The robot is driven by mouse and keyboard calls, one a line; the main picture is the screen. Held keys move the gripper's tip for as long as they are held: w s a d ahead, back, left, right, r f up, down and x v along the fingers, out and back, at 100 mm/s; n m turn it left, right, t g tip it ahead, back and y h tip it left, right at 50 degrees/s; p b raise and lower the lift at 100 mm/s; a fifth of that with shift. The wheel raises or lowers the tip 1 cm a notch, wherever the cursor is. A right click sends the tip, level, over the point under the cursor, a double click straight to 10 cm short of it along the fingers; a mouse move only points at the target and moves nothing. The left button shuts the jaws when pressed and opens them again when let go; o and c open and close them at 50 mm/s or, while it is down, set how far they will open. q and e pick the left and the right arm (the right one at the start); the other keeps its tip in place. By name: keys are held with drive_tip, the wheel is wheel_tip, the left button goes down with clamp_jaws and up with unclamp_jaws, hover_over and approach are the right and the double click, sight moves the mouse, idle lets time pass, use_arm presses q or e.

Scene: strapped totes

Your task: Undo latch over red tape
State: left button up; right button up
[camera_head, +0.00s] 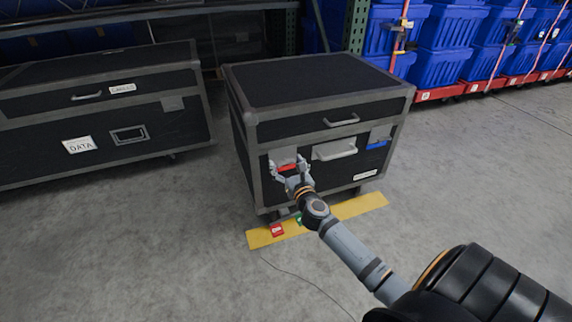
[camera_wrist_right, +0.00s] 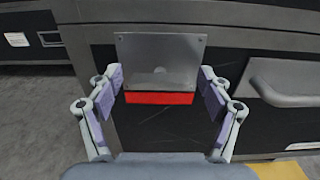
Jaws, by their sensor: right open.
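A black case with grey metal edges (camera_head: 318,100) stands in the middle of the head view. A grey latch plate (camera_head: 283,156) is on the left of its front face, with red tape (camera_head: 287,167) just below it. In the right wrist view the latch plate (camera_wrist_right: 160,58) sits directly above the red tape (camera_wrist_right: 160,98). My right gripper (camera_head: 289,170) is open in front of this latch; in the wrist view its fingers (camera_wrist_right: 160,100) stand either side of the tape, with nothing between them. Any contact with the case is unclear. My left gripper is not in view.
A second latch (camera_head: 380,132) with blue tape (camera_head: 377,144) is on the case's right. A handle (camera_head: 335,150) lies between the latches. A yellow floor strip (camera_head: 350,208) runs in front. Another black case (camera_head: 100,115) stands left; blue totes (camera_head: 445,30) are behind right.

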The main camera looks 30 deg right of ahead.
drive_tip(key=shift+w, duration=0.3)
